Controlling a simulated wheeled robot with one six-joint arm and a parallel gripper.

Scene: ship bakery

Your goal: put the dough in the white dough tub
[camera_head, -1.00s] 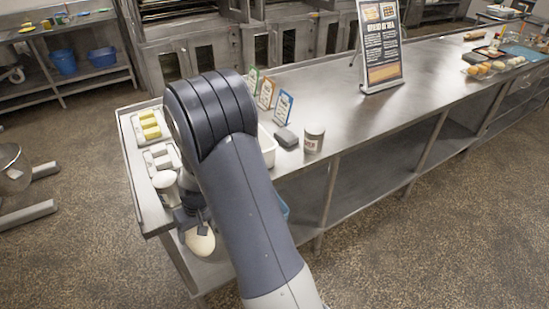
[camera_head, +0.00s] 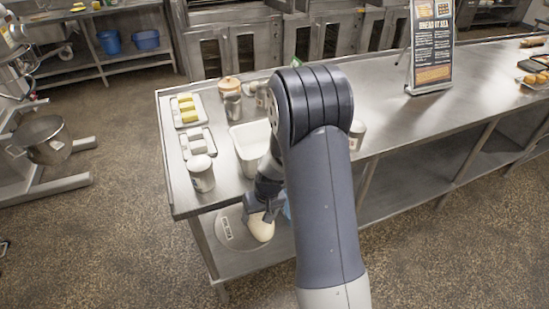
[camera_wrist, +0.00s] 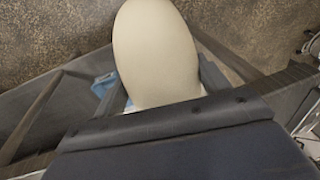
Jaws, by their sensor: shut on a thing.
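The dough (camera_head: 261,228) is a pale, smooth, egg-shaped lump. My gripper (camera_head: 262,209) is shut on it and holds it in front of the table's near edge, below the tabletop's height in the head view. The dough (camera_wrist: 155,55) fills the upper middle of the wrist view. The white dough tub (camera_head: 243,153) stands on the tabletop behind my gripper, a rectangular open tub. My arm hides its right side. I cannot see all of its inside.
A steel table (camera_head: 384,97) runs to the right. Left of the tub stand a lidded canister (camera_head: 201,173) and trays with yellow blocks (camera_head: 186,108). Jars (camera_head: 230,98) stand behind it. A sign (camera_head: 432,45) stands farther right. A round lidded container (camera_head: 228,228) is on the lower shelf.

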